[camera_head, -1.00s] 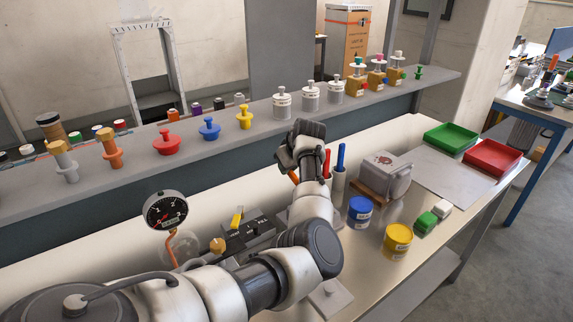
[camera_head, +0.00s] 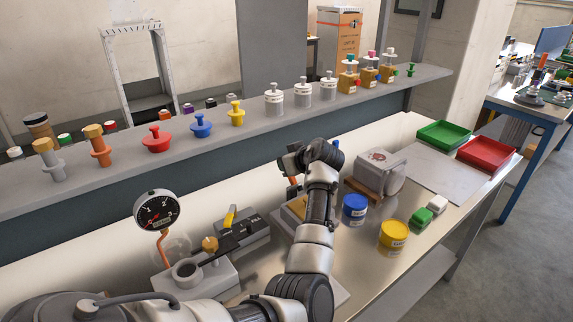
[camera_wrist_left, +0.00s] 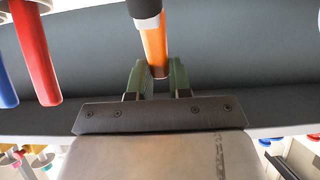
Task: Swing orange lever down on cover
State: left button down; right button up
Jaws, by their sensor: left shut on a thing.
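The orange lever (camera_head: 292,187) shows as a small orange piece below my left gripper (camera_head: 290,168) in the head view. In the left wrist view the orange lever (camera_wrist_left: 154,48) is a cylinder with a black and white part at its upper end. My left gripper (camera_wrist_left: 156,80) has its green-sided fingers on either side of the lever's end and is shut on it. A grey unit with a tan top (camera_head: 297,208) lies under the gripper, partly hidden by my arm. I cannot clearly make out the cover. My right gripper is not in view.
A pressure gauge (camera_head: 157,210) and a grey box with a yellow lever (camera_head: 229,216) stand to the left. A shelf with coloured knobs runs behind.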

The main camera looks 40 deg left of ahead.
pick_arm(q)
jog(key=c, duration=1)
grip_release()
jog(key=shift+c, duration=0.2)
jog(key=shift+d+r, duration=0.1)
jog(key=b+v, duration=0.1)
jog(key=v, duration=0.9)
jog(key=shift+d+r+b, duration=0.15)
jog(key=shift+d+b, duration=0.1)
jog(key=shift+b, duration=0.1)
jog(key=shift+s, duration=0.1)
jog(key=shift+c, duration=0.2)
